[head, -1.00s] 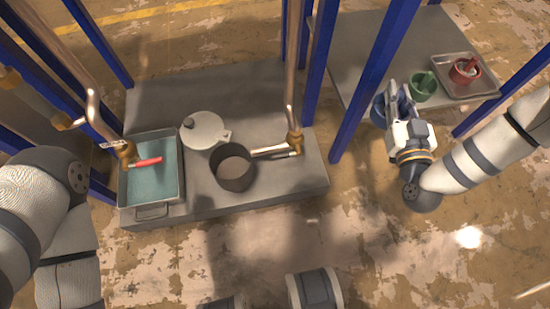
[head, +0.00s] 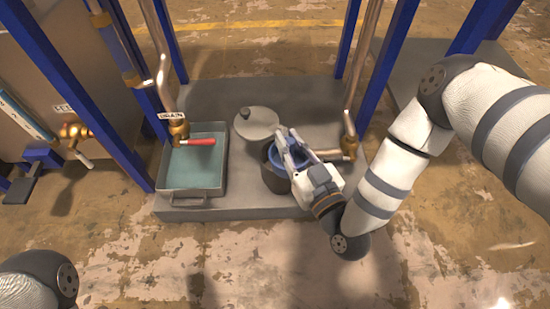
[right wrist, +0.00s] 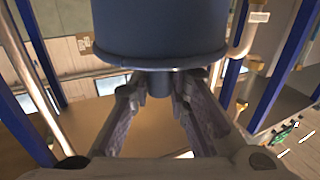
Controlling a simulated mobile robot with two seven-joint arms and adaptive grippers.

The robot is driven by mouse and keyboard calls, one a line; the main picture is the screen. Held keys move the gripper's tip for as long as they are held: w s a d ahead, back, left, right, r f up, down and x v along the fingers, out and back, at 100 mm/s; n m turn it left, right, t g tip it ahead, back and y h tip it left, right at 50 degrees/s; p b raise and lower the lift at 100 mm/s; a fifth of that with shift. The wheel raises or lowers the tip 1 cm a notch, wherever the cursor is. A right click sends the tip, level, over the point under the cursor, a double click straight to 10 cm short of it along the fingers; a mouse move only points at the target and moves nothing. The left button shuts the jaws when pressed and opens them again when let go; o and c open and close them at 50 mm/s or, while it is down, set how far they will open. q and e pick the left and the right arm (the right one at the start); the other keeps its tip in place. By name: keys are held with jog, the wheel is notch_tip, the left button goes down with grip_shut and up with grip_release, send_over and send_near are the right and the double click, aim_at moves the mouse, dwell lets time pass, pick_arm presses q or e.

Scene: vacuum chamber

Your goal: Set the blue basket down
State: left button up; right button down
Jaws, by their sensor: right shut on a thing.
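My right gripper (head: 285,145) is shut on the blue basket (head: 274,156), at the dark round vessel (head: 277,183) on the grey platform. In the head view the basket overlaps the vessel's mouth; I cannot tell whether it is above the rim or partly inside. The basket also shows in the right wrist view (right wrist: 160,35), large and close, with my right gripper (right wrist: 160,85) at a short stub on it. My left gripper is out of view; only part of my left arm shows at the lower left.
A round grey lid (head: 257,118) lies behind the vessel. To the left is a tray of teal liquid (head: 207,192) under a drain tap with a red handle (head: 200,141). Blue posts (head: 349,38) and a copper pipe (head: 368,60) stand near my right arm.

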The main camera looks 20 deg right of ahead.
pick_arm(q)
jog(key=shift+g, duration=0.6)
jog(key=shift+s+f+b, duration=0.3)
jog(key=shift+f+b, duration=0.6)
jog(key=shift+b, duration=0.25)
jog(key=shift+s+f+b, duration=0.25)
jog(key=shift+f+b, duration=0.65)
jog(key=shift+b, duration=0.2)
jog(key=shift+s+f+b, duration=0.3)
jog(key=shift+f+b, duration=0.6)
jog(key=shift+b, duration=0.25)
pick_arm(e)
jog(key=w+d+f, duration=0.1)
jog(key=w+f, duration=0.6)
jog(key=f, duration=0.4)
jog(key=shift+w, duration=0.25)
jog(key=shift+d+f, duration=0.1)
jog(key=c, duration=1.5)
grip_release()
jog(key=shift+c, duration=0.2)
